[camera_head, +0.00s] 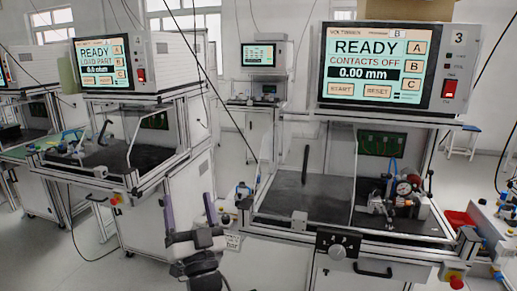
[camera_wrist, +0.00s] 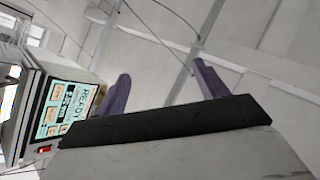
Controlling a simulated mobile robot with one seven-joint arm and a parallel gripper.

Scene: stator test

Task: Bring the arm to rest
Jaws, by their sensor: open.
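My gripper (camera_head: 188,212) stands in front of the benches, left of the right-hand test station (camera_head: 335,228), with its purple fingers pointing up. The fingers are spread apart with nothing between them. In the wrist view the two purple fingers of my gripper (camera_wrist: 160,88) also show wide apart and empty, against a pale wall. My gripper appears apart from the station; its exact distance from the station edge I cannot tell.
The right station's screen (camera_head: 365,64) reads READY, CONTACTS OFF, 0.00 mm. A fixture with a gauge (camera_head: 403,190) sits on its dark bench. Another station's screen (camera_head: 103,63) at left reads READY, LOAD PART. A red bin (camera_head: 458,220) stands at right. Cables hang across the room.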

